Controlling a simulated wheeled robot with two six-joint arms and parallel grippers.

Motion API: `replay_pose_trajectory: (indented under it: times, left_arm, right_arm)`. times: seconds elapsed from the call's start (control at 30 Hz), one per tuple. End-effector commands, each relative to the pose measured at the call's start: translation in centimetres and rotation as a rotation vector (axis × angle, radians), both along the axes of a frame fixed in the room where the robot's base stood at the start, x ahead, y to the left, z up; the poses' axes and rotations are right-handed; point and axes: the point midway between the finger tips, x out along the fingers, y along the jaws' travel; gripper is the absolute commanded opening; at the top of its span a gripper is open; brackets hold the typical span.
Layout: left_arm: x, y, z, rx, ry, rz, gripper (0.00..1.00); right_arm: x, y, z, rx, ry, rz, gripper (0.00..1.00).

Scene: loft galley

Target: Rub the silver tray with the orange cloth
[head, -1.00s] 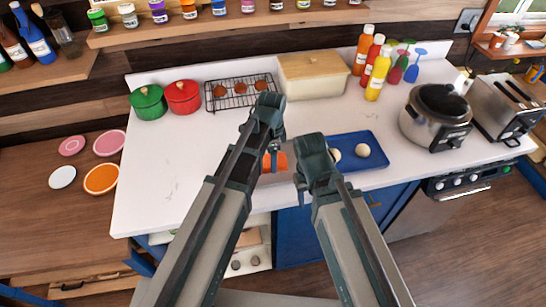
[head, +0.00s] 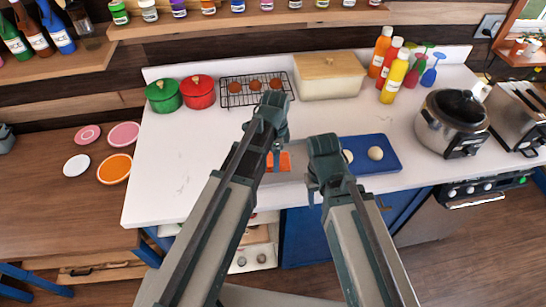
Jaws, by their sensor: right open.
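The orange cloth (head: 285,162) lies on the counter side of my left gripper, partly hidden by that gripper and arm. A grey, silvery surface, probably the silver tray (head: 299,165), shows beside the cloth between my two arms; most of it is hidden. My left gripper (head: 276,150) reaches down in front of the cloth; whether its jaws are closed on it cannot be seen. My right gripper (head: 314,188) is open, at the right end of the silvery surface, with nothing visible in it.
A blue tray (head: 392,160) with pale round items lies right of my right gripper. Behind stand a wire rack (head: 238,98), a bread box (head: 330,80), two pots and several bottles. A cooker (head: 450,125) stands at right. The counter's left part is clear.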

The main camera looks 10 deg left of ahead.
Motion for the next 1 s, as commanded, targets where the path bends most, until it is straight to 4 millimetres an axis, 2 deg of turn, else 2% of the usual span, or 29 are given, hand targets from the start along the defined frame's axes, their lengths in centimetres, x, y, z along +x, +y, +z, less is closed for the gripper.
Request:
replay_pose_trajectory:
  times: [0.4, 0.77, 1.0]
  left_arm:
    - [1.1, -3.2, -0.2, -0.003, -0.001, -0.002, 0.36]
    - [1.0, -3.1, 0.0, -0.003, -0.001, -0.001, 0.36]
    - [0.4, -1.6, 0.0, -0.002, 0.0, 0.001, 0.36]
  right_arm:
    - [0.0, 0.0, -0.2, 0.0, 0.0, 0.0, 0.5]
    - [0.0, 0.0, 0.0, 0.0, 0.0, 0.0, 0.5]
    - [0.0, 0.0, 0.0, 0.0, 0.0, 0.0, 0.5]
